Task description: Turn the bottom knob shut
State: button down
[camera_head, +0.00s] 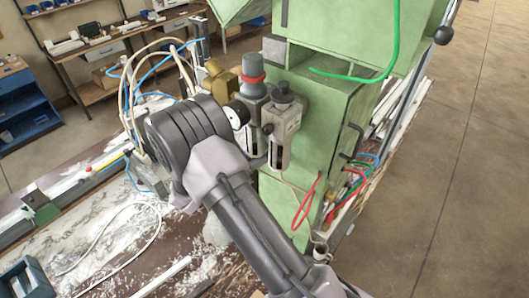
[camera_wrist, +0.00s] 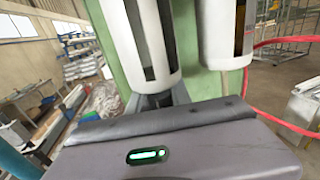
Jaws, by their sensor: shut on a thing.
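My gripper (camera_wrist: 163,94) shows in the wrist view with its fingers closed in at the lower end of a white slotted bowl guard (camera_wrist: 145,40). The bottom knob is hidden between the fingers, which are shut on it. In the head view my arm covers the gripper and the knob. The filter-regulator unit with a red-ringed grey top (camera_head: 252,82) and the second unit (camera_head: 283,115) stand side by side on the green machine (camera_head: 320,110). A second bowl (camera_wrist: 225,35) hangs to the right in the wrist view.
A brass-coloured block (camera_head: 220,82) and blue and white hoses are close to my arm at the left. A red hose (camera_wrist: 280,45) runs right of the bowls. The bench (camera_head: 105,235) carries white shavings. Open floor (camera_head: 470,170) lies to the right.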

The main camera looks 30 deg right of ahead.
jog(key=n+t, duration=0.1)
jog(key=n+t+b, duration=0.1)
jog(key=t, duration=0.1)
jog(key=n+t+y, duration=0.1)
jog(key=shift+w+a+f+t, duration=0.1)
jog(key=shift+w+t, duration=0.25)
jog(key=shift+t, duration=0.05)
jog(key=shift+w+n+t+y+b, duration=0.1)
jog(key=shift+n+t+y+b, duration=0.4)
jog(key=shift+t, duration=0.2)
jog(key=shift+a, duration=0.1)
jog(key=c, duration=1.2)
grip_release()
jog(key=b+v, duration=0.3)
jog(key=v, duration=1.4)
jog(key=shift+s+a+b, duration=0.1)
jog(key=shift+s+b, duration=0.1)
jog(key=shift+b, duration=0.1)
